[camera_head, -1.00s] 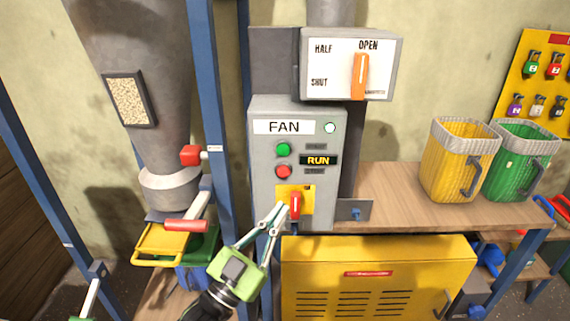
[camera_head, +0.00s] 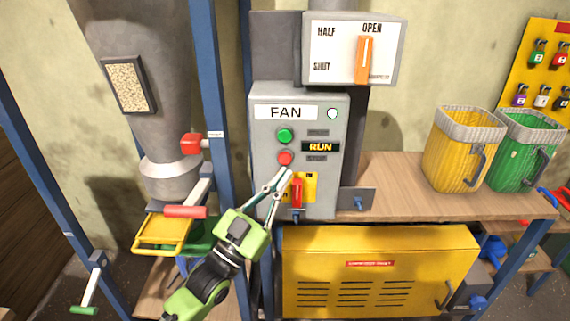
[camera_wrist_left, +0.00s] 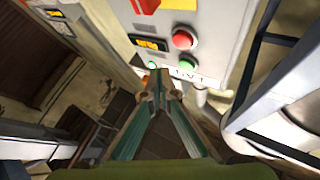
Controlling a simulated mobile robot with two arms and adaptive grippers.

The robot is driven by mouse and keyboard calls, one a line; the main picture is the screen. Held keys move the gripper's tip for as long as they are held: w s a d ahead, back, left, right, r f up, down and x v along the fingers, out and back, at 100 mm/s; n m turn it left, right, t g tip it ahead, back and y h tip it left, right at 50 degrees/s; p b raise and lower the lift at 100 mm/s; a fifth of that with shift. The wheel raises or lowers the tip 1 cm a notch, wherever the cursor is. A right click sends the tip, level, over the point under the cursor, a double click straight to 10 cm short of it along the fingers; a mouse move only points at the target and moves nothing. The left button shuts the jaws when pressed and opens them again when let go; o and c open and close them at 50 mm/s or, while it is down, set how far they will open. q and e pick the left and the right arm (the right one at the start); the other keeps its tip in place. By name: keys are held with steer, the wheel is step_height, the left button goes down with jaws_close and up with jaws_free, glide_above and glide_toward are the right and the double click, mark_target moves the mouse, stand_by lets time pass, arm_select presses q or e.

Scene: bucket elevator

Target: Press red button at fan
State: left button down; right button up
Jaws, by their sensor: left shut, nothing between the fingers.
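The red button (camera_head: 286,158) is on the grey fan box (camera_head: 262,180), below the green button (camera_head: 285,136) and beside a display reading RUN (camera_head: 320,147). In the left wrist view the red button (camera_wrist_left: 183,40) and green button (camera_wrist_left: 186,65) show beyond my fingers. My left gripper (camera_head: 285,172) is shut and empty. Its fingertips appear just below the red button in the head view; I cannot tell whether they touch the box. A red switch handle (camera_head: 297,193) on a yellow plate stands right of the fingers. My right gripper is not in view.
A blue post (camera_head: 212,110) stands left of the fan box. A box with an orange lever (camera_head: 364,60) at OPEN is above it. A yellow cabinet (camera_head: 380,295) is below. Yellow (camera_head: 458,150) and green (camera_head: 520,155) buckets stand on the wooden bench (camera_head: 395,185).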

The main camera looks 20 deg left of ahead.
mark_target(285, 158)
arm_select(q)
steer(key=shift+w+a+b, duration=0.25)
steer(key=shift+w, duration=0.6)
steer(key=shift+w+a+b, duration=0.2)
steer(key=shift+w+a, duration=0.05)
steer(key=shift+w, duration=0.55)
steer(key=shift+w, duration=0.15)
steer(key=shift+w+a, duration=0.1)
steer(key=shift+w, duration=0.15)
steer(key=shift+w+a+b, duration=0.15)
steer(key=shift+w+b, duration=0.15)
steer(key=shift+w, duration=0.15)
stand_by(0.9)
steer(key=shift+s+r, duration=0.1)
steer(key=shift+s+d+p, duration=0.25)
steer(key=shift+s+p, duration=0.15)
steer(key=shift+s, duration=0.35)
